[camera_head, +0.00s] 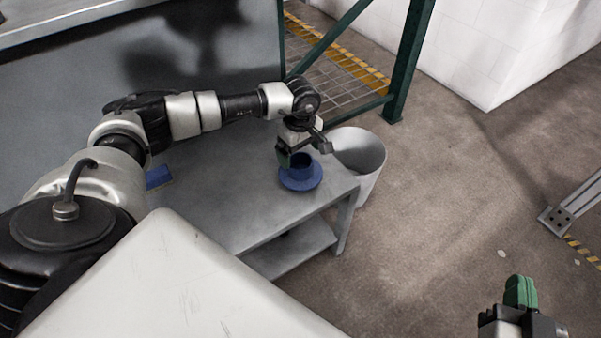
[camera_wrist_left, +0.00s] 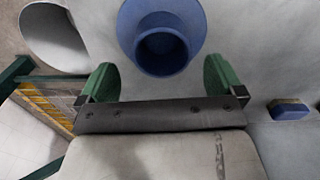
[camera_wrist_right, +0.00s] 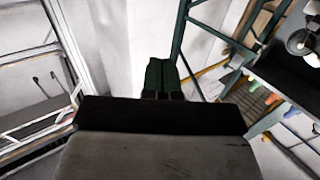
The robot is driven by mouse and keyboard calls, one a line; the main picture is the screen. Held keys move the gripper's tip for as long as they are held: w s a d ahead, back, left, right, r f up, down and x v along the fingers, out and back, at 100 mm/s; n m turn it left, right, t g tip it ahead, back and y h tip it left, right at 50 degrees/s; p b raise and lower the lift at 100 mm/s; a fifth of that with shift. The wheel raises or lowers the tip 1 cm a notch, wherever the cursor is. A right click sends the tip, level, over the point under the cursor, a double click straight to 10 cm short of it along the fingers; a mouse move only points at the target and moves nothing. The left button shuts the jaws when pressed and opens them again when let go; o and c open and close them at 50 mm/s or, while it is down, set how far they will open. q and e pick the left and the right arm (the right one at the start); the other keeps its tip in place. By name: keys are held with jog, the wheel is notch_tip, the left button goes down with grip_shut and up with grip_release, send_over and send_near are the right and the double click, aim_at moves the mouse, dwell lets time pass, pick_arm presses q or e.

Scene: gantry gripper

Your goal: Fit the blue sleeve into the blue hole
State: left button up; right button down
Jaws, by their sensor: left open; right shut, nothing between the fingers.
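A round blue piece with a wide flange (camera_head: 302,183) and a raised, open collar stands upright near the right end of the grey table. In the left wrist view the blue flange (camera_wrist_left: 133,18) surrounds the collar (camera_wrist_left: 163,45), whose inside is dark. I cannot tell whether the collar is a separate sleeve or part of the flange. My left gripper (camera_head: 303,150) is open and empty, just above the collar; its green fingers (camera_wrist_left: 161,80) show apart beside it. My right gripper (camera_head: 521,292) is shut and empty, away from the table; its fingers (camera_wrist_right: 161,77) meet.
A blue block (camera_head: 158,176) lies on the grey table (camera_head: 245,205), partly behind my left arm; it also shows in the left wrist view (camera_wrist_left: 289,109). A pale bin (camera_head: 366,155) stands against the table's right end. A green rack post (camera_head: 408,60) rises behind.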

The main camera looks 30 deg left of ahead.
aim_at(301, 165)
pick_arm(q)
jog(key=shift+s+f, duration=0.1)
jog(key=shift+f, duration=0.5)
notch_tip(301, 165, down, 4)
jog(key=shift+s+d+r+b, duration=0.1)
jog(key=shift+d+r+b, duration=0.05)
jog(key=shift+b, duration=0.8)
jog(key=shift+f, duration=0.25)
jog(key=c, duration=1.1)
pick_arm(e)
jog(key=r+t, duration=0.1)
jog(key=r, duration=0.1)
jog(key=r+t+y, duration=0.1)
jog(key=t, duration=0.1)
jog(key=s+r+t+y, duration=0.1)
jog(key=r+t, duration=0.1)
jog(key=shift+a+r, duration=0.3)
jog(key=shift+a, duration=0.1)
